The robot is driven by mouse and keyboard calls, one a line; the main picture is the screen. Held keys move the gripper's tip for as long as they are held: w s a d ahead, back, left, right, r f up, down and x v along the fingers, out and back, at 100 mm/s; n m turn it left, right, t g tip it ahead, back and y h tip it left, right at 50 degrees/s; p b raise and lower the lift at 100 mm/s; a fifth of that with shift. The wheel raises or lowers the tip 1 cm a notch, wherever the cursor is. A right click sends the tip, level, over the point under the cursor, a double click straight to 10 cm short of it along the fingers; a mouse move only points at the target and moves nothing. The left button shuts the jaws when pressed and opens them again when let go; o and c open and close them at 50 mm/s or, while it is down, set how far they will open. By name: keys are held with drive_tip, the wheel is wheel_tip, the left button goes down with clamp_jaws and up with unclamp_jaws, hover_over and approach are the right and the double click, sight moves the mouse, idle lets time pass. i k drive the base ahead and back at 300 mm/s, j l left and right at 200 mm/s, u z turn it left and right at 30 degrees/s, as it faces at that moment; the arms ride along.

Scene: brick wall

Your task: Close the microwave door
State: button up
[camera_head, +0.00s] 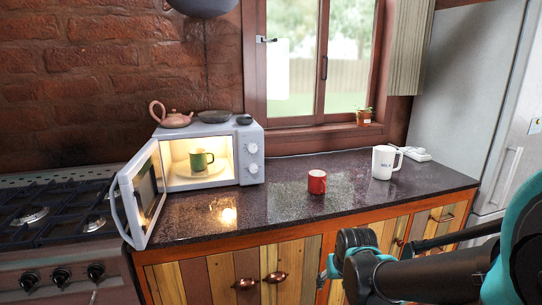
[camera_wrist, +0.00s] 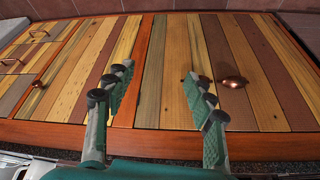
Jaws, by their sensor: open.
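The white microwave (camera_head: 214,160) stands on the dark counter at the left, its inside lit. Its door (camera_head: 142,192) is hinged on the left and swung wide open, reaching out toward the counter's front edge. A green mug (camera_head: 202,160) sits on the plate inside. My gripper (camera_head: 324,271) is low in front of the wooden cabinets, to the right of the door and apart from it. In the wrist view my gripper (camera_wrist: 158,85) has its two fingers spread, with nothing between them, facing the cabinet fronts. The microwave is not in the wrist view.
A red mug (camera_head: 317,182) and a white mug (camera_head: 383,162) stand on the counter (camera_head: 270,208) right of the microwave. A teapot (camera_head: 172,116) and dark dishes sit on top of the microwave. A gas stove (camera_head: 50,225) is at the left, a fridge (camera_head: 462,80) at the right. Cabinet knobs (camera_wrist: 234,82) protrude.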

sight(141, 191)
drive_tip(key=k+j, duration=0.1)
drive_tip(key=j, duration=0.6)
drive_tip(key=k+j, duration=0.1)
drive_tip(key=j, duration=0.6)
drive_tip(key=k+j, duration=0.1)
drive_tip(key=j, duration=0.6)
drive_tip(key=k+j, duration=0.1)
drive_tip(key=j, duration=0.65)
